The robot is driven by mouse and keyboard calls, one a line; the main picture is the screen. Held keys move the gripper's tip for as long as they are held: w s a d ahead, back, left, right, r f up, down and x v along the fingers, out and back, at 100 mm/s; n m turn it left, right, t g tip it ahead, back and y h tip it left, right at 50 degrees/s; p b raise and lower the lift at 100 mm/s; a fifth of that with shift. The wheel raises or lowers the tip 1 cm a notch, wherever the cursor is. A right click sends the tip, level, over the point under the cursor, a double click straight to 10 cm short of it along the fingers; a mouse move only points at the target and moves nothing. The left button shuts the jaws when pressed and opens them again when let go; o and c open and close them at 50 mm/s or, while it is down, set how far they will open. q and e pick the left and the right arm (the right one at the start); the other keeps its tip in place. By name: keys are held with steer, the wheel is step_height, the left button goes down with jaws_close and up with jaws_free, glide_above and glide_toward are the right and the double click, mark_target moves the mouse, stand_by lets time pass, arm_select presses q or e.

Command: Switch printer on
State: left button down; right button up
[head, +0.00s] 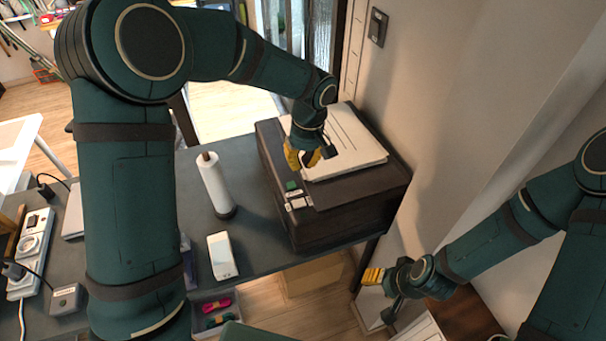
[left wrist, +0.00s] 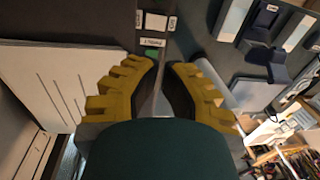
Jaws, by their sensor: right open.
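The dark printer (head: 345,205) stands at the right end of the dark table, with white sheets (head: 345,150) on its top. A green button (head: 292,185) and a few pale keys (head: 298,202) sit at its front left corner. My left gripper (head: 306,160) hangs over the printer top just behind the button, empty, with a gap between its yellow fingers. In the left wrist view the green button (left wrist: 152,52) lies just beyond the fingertips, beside a small label. I cannot tell if the fingers touch the printer. My right gripper (head: 382,292) is open and empty, low beside the table.
A white roll on a holder (head: 214,184) and a white box-shaped item (head: 222,256) stand left of the printer. A power strip (head: 30,250) lies at the far left. A cardboard box (head: 312,276) is under the table. The wall (head: 440,110) is close on the right.

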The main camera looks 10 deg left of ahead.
arm_select(q)
glide_toward(296, 200)
steer(key=f, duration=0.8)
steer(key=shift+s+a+f, duration=0.1)
steer(key=shift+s+a, duration=0.2)
steer(key=shift+a, duration=0.05)
arm_select(e)
steer(key=shift+w+r, duration=0.25)
steer(key=shift+r, duration=0.1)
